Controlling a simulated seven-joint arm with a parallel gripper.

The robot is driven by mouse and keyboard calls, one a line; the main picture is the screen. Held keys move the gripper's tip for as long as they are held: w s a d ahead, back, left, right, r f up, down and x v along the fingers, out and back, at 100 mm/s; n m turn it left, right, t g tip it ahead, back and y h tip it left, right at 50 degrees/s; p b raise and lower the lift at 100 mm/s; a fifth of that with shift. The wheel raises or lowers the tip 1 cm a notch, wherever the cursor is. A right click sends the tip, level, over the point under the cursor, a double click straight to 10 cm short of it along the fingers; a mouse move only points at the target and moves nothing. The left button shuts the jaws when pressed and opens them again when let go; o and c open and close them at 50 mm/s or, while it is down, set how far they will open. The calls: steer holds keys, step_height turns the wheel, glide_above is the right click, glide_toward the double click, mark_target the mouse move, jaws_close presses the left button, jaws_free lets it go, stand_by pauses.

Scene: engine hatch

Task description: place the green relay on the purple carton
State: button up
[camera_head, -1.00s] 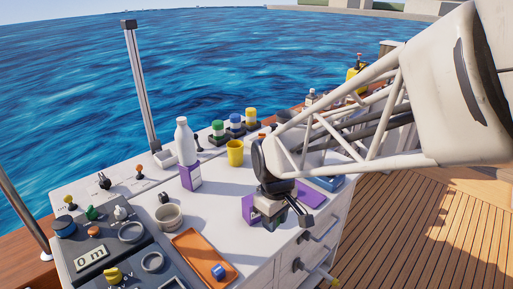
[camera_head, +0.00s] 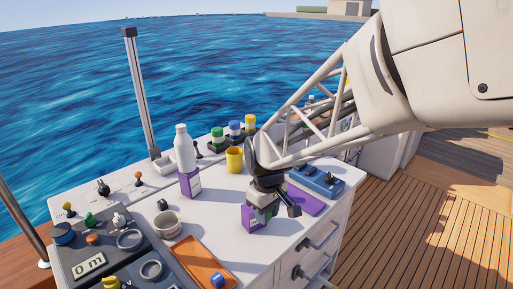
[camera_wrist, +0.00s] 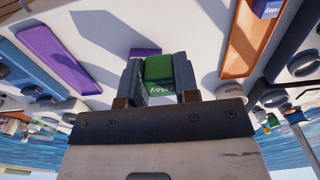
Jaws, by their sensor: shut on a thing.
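My gripper (camera_wrist: 160,78) is shut on the green relay (camera_wrist: 160,72), which sits between its two fingers in the wrist view. In the head view my gripper (camera_head: 264,204) is above the purple carton (camera_head: 250,221), near the counter's right side. The fingers hide part of the carton and most of the relay there. A small purple patch of the carton (camera_wrist: 146,52) shows just beyond the relay in the wrist view. I cannot tell whether the relay touches the carton. Another purple carton (camera_head: 190,185) stands farther left with a white bottle (camera_head: 185,148) on it.
A flat purple mat (camera_head: 306,200) and a blue box with levers (camera_head: 318,180) lie right of my gripper. An orange tray (camera_head: 195,258) with a blue relay (camera_head: 218,280) lies front left. A yellow mug (camera_head: 234,159) stands behind. Several coloured jars line the back.

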steer(key=w+a, duration=0.1)
steer(key=w, duration=0.2)
steer(key=w+a, duration=0.1)
steer(key=w, duration=0.2)
steer(key=w+a+f, duration=0.1)
steer(key=w, duration=0.3)
steer(key=shift+f, duration=0.1)
steer(key=shift+f, duration=1.6)
steer(key=shift+f, duration=0.15)
steer(key=o, duration=0.9)
step_height(320, 180, up, 12)
steer(key=shift+r, duration=0.15)
